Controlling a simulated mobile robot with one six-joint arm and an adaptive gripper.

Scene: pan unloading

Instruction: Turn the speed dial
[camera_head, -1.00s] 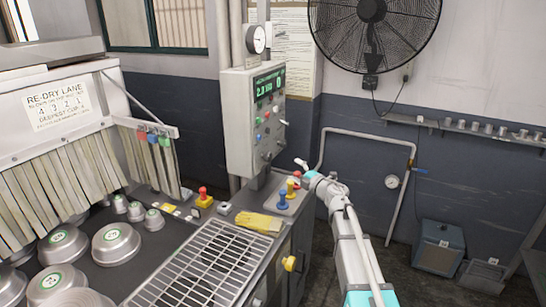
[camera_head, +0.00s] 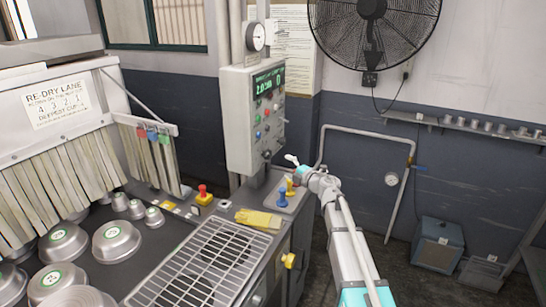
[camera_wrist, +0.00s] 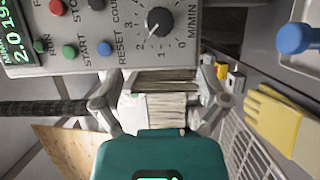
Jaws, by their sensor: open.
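The speed dial (camera_wrist: 159,22) is a dark round knob with a white pointer line and a numbered scale marked M/MIN. It sits on the face of the grey control box (camera_head: 238,120), below its buttons; in the head view it is small and hard to make out. My gripper (camera_wrist: 158,95) is open and empty in the wrist view, its two fingers spread wide on either side. The dial lies beyond the fingertips, apart from them. In the head view my gripper (camera_head: 292,160) is just right of the box's lower part.
A blue knob (camera_head: 282,198) and a yellow one stand on the bench below my gripper. A yellow glove (camera_head: 258,218) lies by the metal grating (camera_head: 210,262). A wall pipe with a gauge (camera_head: 391,179) is to the right.

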